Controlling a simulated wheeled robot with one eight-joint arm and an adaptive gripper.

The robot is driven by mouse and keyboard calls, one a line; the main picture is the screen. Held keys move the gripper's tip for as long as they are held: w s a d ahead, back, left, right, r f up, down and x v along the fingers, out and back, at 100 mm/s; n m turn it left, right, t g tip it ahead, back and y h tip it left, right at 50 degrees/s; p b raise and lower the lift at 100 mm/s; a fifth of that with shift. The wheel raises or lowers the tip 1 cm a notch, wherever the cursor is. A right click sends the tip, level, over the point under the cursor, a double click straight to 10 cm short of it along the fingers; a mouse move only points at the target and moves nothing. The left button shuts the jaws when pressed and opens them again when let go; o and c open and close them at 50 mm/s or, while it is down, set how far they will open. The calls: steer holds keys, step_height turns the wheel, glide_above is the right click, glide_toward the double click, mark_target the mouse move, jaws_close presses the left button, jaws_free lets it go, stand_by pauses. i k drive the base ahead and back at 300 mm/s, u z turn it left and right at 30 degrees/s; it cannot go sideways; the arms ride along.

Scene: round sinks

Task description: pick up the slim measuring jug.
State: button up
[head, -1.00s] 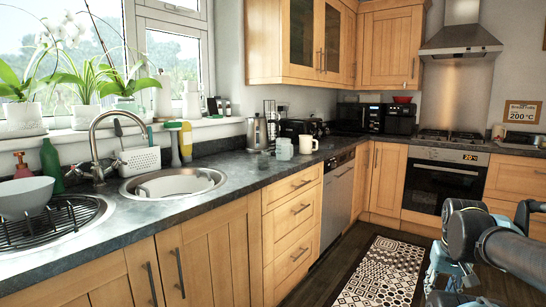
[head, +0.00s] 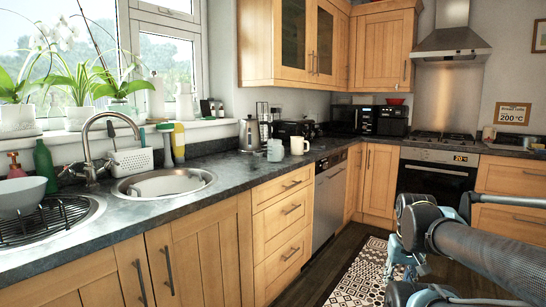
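A small pale bluish-grey, see-through vessel (head: 275,150) stands upright on the dark worktop, left of a white mug (head: 298,145). It may be the slim measuring jug, but it is too small to tell for sure. My arm is at the lower right, with its end part (head: 410,270) low over the floor, well apart from the worktop and the vessel. The fingertips cannot be made out, so I cannot tell whether my gripper is open or shut.
A round sink (head: 163,185) and a drainer with a black rack (head: 40,225) lie along the worktop (head: 120,225) at left. A kettle (head: 249,133) stands behind the vessel. Base cabinets (head: 285,210) front the worktop. A patterned mat (head: 355,280) lies on the floor.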

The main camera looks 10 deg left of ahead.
mark_target(275, 148)
steer(key=i, duration=0.95)
steer(key=z, duration=0.05)
